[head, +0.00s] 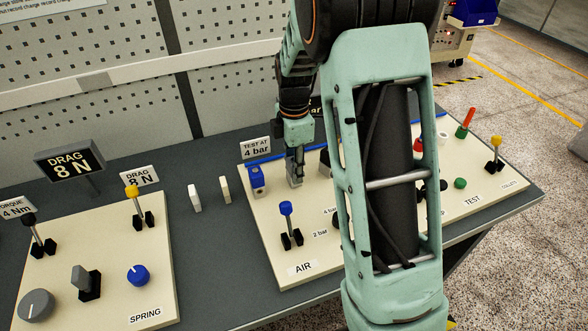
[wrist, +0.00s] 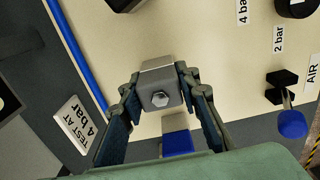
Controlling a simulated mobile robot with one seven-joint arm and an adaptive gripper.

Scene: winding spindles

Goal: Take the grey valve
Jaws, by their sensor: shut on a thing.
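The grey valve (wrist: 158,72) is a small grey block with a hexagonal bolt head on its face. My gripper (wrist: 160,98) is shut on it, with one finger on each side. In the head view my gripper (head: 294,163) points down at the back of the AIR board, and the grey valve (head: 296,182) shows partly between its fingers. I cannot tell whether the valve touches the board. A blue valve (head: 256,180) stands just left of it; it also shows in the wrist view (wrist: 177,141), below the grey one.
The cream AIR board (head: 322,262) carries a blue-knobbed lever (head: 286,226) in front of my gripper. A "TEST AT 4 bar" sign (head: 255,148) stands behind. Two pale upright plates (head: 194,198) stand left. The SPRING board (head: 90,262) is further left. My arm hides the board's middle.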

